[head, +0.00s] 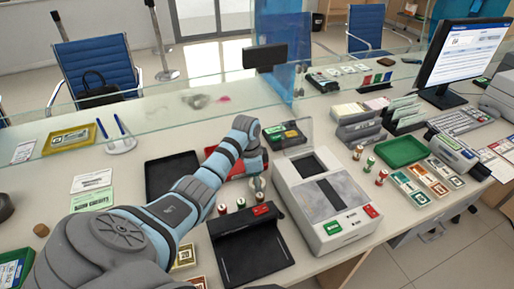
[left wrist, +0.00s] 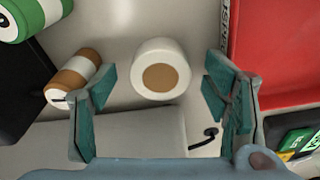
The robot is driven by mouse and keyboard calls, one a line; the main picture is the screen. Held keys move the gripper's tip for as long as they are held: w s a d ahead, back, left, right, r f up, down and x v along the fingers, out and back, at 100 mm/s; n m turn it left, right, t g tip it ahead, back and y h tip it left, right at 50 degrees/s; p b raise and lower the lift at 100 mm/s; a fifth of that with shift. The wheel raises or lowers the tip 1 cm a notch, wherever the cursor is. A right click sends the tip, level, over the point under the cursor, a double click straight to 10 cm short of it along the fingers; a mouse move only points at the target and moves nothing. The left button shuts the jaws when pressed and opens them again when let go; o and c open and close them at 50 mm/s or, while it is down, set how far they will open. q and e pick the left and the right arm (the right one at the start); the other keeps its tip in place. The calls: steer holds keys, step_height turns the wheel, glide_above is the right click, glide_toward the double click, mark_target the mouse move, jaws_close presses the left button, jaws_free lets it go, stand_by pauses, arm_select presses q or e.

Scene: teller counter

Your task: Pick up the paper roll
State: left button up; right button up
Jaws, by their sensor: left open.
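The paper roll (left wrist: 161,69) is a short white cylinder with a brown core, seen end-on in the left wrist view. My left gripper (left wrist: 160,95) is open, with one teal finger on either side of the roll and clear gaps between. Nothing is held. In the head view my left arm reaches over the counter, and its gripper (head: 256,180) is low between the black tray and the grey counting machine. The roll is hard to make out there, near or behind the gripper. My right gripper is out of view.
A red panel (left wrist: 275,45) is at right. The counting machine (head: 325,200) and black tray (head: 172,174) flank the arm. A glass screen (head: 180,105) stands behind.

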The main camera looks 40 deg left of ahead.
arm_select(q)
steer(key=c, duration=1.2)
steer(key=shift+r, duration=0.1)
step_height(320, 180, up, 20)
steer(key=p, duration=0.9)
steer(key=shift+p, duration=0.3)
